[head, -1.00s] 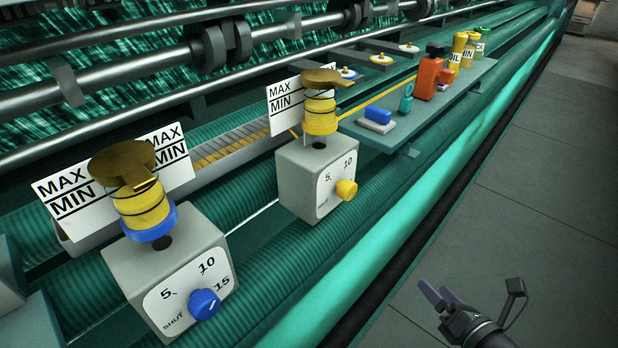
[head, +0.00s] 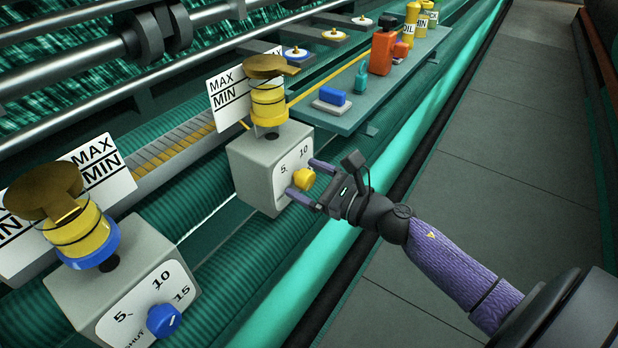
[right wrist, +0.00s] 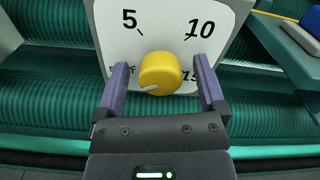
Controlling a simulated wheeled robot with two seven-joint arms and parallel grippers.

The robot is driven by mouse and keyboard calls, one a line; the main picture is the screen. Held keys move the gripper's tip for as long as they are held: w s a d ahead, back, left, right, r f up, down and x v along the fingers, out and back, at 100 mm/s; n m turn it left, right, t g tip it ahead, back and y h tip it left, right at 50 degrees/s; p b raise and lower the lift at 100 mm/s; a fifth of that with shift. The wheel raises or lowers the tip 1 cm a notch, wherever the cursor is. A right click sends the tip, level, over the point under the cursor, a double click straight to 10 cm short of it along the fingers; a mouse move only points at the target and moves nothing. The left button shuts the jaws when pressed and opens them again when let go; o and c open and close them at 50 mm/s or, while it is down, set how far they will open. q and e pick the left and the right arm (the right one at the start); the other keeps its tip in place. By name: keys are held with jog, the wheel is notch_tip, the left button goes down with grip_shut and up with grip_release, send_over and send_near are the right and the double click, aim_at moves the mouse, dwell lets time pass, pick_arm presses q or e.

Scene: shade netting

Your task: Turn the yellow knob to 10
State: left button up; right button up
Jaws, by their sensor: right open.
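The yellow knob (head: 304,179) sits on the front dial face of the far grey box (head: 259,175). It also shows in the right wrist view (right wrist: 160,73), on a white dial (right wrist: 165,25) marked 5, 10 and 15, with a partly hidden label at lower left. The knob's white pointer mark points to the lower left, toward that label, away from 10. My right gripper (head: 306,178) is open, its purple fingers on either side of the knob; in the wrist view (right wrist: 160,85) a gap shows between each finger and the knob. My left gripper is out of view.
A nearer grey box (head: 100,290) carries a blue knob (head: 163,320). Yellow cups with brass lids top both boxes, with MAX/MIN cards behind. A shelf (head: 370,110) beyond holds a blue block, an orange can and yellow containers. Grey floor lies clear at right.

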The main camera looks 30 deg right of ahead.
jog(key=c, duration=0.6)
grip_shut()
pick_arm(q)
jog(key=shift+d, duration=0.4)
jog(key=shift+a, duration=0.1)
pick_arm(e)
jog(key=shift+m, duration=0.3)
